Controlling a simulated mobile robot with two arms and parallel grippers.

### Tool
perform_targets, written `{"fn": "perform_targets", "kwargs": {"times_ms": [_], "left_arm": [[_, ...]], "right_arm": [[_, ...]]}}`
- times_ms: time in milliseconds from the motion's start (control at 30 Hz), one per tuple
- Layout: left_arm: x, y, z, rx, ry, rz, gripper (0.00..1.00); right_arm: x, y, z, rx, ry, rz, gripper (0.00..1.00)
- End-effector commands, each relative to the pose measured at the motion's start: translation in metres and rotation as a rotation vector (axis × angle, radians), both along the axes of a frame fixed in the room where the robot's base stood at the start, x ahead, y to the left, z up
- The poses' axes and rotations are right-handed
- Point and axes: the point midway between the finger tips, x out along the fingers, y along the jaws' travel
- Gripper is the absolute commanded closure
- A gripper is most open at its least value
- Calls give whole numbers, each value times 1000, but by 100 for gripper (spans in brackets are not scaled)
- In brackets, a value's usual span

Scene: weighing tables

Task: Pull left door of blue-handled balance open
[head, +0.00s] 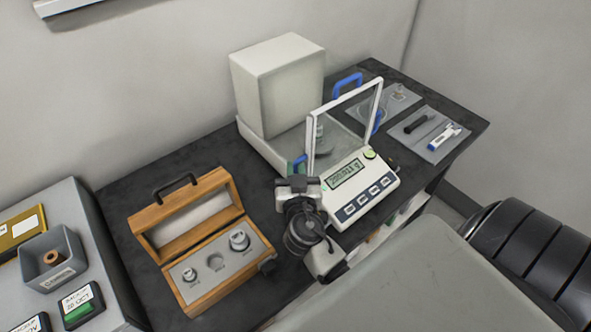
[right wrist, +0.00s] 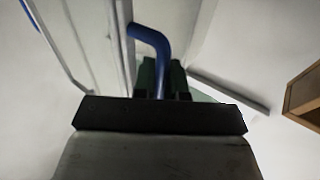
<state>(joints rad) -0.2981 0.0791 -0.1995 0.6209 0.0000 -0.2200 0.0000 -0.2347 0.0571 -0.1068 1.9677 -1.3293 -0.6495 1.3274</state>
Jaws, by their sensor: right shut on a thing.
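The balance (head: 375,187) stands on the dark table, with a glass draft shield and a white keypad front. Blue handles show at its left side, near its right front and at its back right (head: 347,86). My right gripper (head: 299,172) is at the left side of the balance, shut on the left door's blue handle (head: 300,160). In the right wrist view the bent blue handle (right wrist: 152,42) runs down between the dark green fingers, beside the pale door edge. A metal weight seems to stand inside, partly hidden by the glass. My left gripper is not in view.
An open wooden weight box (head: 190,292) stands left of my right arm. A tall white box-like housing (head: 278,85) rises behind the balance. Grey mats with tools (head: 432,133) lie to the right. A grey bin (head: 55,258) is at far left.

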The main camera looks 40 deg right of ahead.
Motion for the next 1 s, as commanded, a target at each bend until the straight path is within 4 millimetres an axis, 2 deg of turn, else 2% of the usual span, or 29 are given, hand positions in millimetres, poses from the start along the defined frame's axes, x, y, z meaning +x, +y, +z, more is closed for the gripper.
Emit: {"fn": "perform_targets", "kwargs": {"times_ms": [167,400,600,767,1000], "left_arm": [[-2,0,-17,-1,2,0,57],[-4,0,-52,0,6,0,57],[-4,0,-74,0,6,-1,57],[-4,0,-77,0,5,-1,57],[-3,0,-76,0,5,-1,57]], "right_arm": [[29,2,-5,3,-6,-4,100],[96,7,-7,3,-7,-2,100],[136,10,-5,1,-3,-1,100],[147,12,-2,0,1,1,100],[148,12,-1,1,3,0,100]]}}
